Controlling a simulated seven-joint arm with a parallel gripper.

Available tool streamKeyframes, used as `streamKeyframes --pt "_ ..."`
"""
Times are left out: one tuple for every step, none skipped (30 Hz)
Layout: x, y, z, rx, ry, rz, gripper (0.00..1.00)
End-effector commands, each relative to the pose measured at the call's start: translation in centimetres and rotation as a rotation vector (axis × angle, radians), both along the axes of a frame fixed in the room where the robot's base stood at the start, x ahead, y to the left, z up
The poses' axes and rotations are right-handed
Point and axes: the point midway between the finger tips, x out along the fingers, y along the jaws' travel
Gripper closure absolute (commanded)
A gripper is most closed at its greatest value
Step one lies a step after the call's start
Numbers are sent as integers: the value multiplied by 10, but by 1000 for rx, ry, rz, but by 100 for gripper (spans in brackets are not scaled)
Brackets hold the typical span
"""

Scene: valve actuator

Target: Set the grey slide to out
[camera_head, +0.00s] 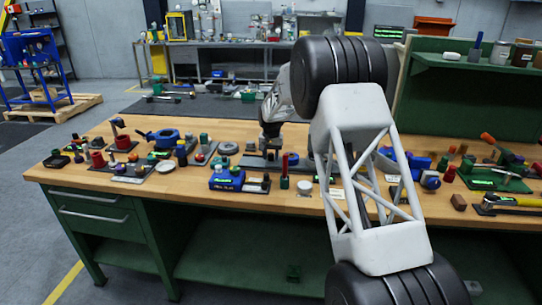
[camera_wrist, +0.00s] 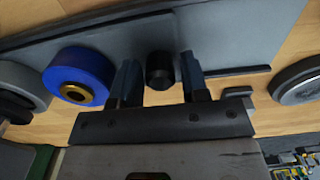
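The grey slide (camera_wrist: 215,35) is a flat grey plate with a dark slot line, running across the top of the wrist view. A round black knob (camera_wrist: 160,70) stands on it, at the left end of the slot. My gripper (camera_wrist: 160,83) is open, with one finger on each side of the knob and small gaps showing between. I cannot tell whether either finger touches it. In the head view, the slide's plate (camera_head: 254,162) lies mid-bench below my gripper (camera_head: 270,153), which is small and partly hidden there. Any out marking is not readable.
In the wrist view, a blue ring with a brass centre (camera_wrist: 78,76) is close left of my gripper, and a grey round disc (camera_wrist: 297,80) is to the right. In the head view, a blue box (camera_head: 227,180) and a red-topped post (camera_head: 284,170) stand in front on the crowded wooden bench (camera_head: 180,187).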

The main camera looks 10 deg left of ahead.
Motion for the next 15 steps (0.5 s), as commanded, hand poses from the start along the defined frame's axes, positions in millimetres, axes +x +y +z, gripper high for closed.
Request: streamKeyframes --pt "0 0 0 0 0 0 67" --pt "0 0 0 0 0 0 71" --pt "0 0 0 0 0 0 78" --pt "0 0 0 0 0 0 82" --pt "0 0 0 0 0 0 87" --pt "0 0 0 0 0 0 93" --pt "0 0 0 0 0 0 97" --pt "0 0 0 0 0 0 100" --pt "0 0 0 0 0 0 100" --pt "0 0 0 0 0 0 100" --pt "0 0 0 0 0 0 100" --pt "0 0 0 0 0 0 100" --pt "0 1 0 0 0 0 100" --pt "0 2 0 0 0 1 100" --pt "0 5 0 0 0 1 100"
